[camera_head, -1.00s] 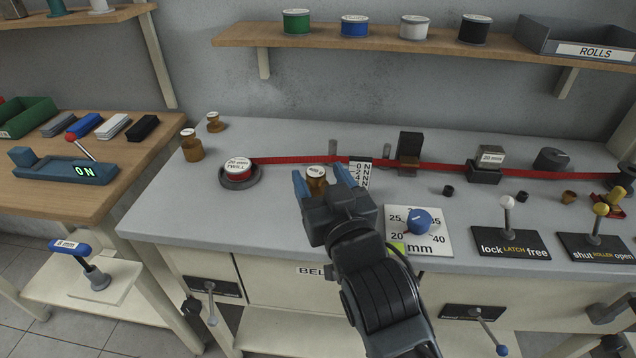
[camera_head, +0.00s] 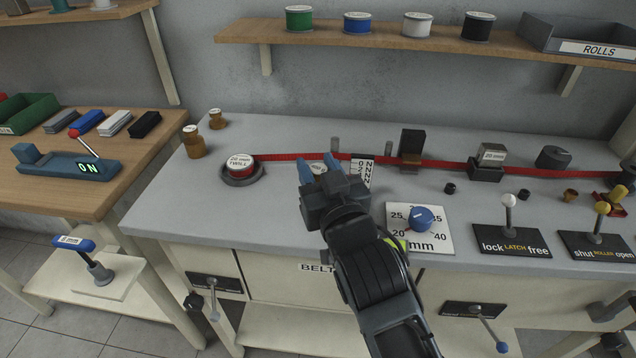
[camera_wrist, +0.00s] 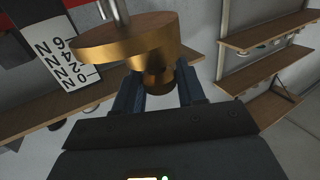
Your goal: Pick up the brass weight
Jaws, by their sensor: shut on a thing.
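The brass weight (camera_wrist: 125,40) has a wide disc and a narrower neck. In the wrist view the neck sits between the two blue fingers of my gripper (camera_wrist: 160,92), which are shut on it.
The red strap (camera_head: 280,157) runs behind my gripper from the twill roll (camera_head: 241,168). The newton scale label (camera_head: 361,170) is close on the right. The blue-knob dial plate (camera_head: 419,229) is at front right. Two other brass weights (camera_head: 194,142) (camera_head: 216,120) stand at left.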

